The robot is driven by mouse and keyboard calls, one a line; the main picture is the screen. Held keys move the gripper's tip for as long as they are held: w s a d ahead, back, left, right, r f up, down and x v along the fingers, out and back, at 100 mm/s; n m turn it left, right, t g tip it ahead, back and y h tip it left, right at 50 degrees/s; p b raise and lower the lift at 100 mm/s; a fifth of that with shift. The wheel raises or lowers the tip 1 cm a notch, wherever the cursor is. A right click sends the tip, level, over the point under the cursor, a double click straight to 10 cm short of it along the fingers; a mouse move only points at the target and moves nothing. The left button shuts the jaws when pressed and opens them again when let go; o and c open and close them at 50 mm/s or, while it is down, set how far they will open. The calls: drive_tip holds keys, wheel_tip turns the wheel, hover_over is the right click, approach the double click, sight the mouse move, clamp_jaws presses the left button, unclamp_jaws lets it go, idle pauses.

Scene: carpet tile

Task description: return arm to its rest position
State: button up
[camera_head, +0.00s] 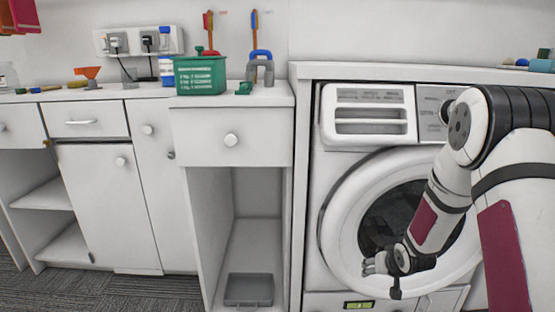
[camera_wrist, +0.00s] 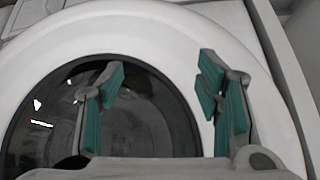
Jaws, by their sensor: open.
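My gripper (camera_head: 374,265) is at the end of my folded arm, in front of the washing machine (camera_head: 335,237) on the right of the head view. In the wrist view my gripper (camera_wrist: 160,95) shows two green-padded fingers spread wide apart with nothing between them. Behind the fingers is the washer's round door (camera_wrist: 140,22) with its dark glass. The door looks shut. I cannot tell the exact gap between the fingers and the door.
A grey tray (camera_head: 249,290) lies in the open bay below. The washer's detergent drawer (camera_head: 368,115) sticks out. Carpet is clear at lower left.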

drive_tip(key=s+a+r+g+h, duration=0.1)
drive_tip(key=s+a+r+g, duration=0.1)
drive_tip(key=s+r, duration=0.8)
drive_tip(key=s+a+r+g, duration=0.1)
drive_tip(key=s+a+r, duration=0.1)
drive_tip(key=s+r, duration=0.8)
drive_tip(key=s+a+r+n+g+y+p, duration=0.15)
drive_tip(key=s+a+r, duration=0.3)
drive_tip(key=s, duration=0.85)
drive_tip(key=s+a+r+g, duration=0.3)
drive_tip(key=s+r, duration=0.3)
drive_tip(key=s, duration=0.8)
wheel_tip(320, 180, up, 39)
drive_tip(key=t+p, duration=0.4)
drive_tip(key=p, duration=3.3)
drive_tip(key=shift+w+d+f, duration=0.2)
drive_tip(key=shift+d, duration=0.1)
